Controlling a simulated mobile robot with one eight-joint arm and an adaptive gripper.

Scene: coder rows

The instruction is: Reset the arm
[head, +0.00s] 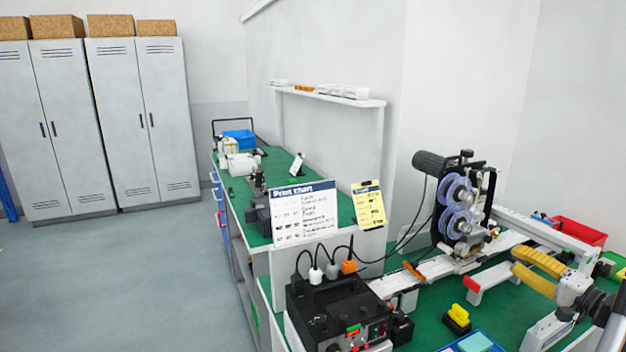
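My gripper (515,259) is at the right of the head view, above the green worktop (510,300), with my arm coming in from the lower right corner. Its two yellow fingers point left and stand apart, with nothing visible between them. It is to the right of the coder machine with purple reels (460,208) and clear of it, as far as this view shows. The rest of my arm is cut off by the picture's edge.
A black control box (338,312) with cables stands at the front left of the worktop. A yellow-topped block (458,318), a blue tray (472,342) and a red bin (578,231) are near. Grey lockers (145,120) stand far left; the floor (120,285) is clear.

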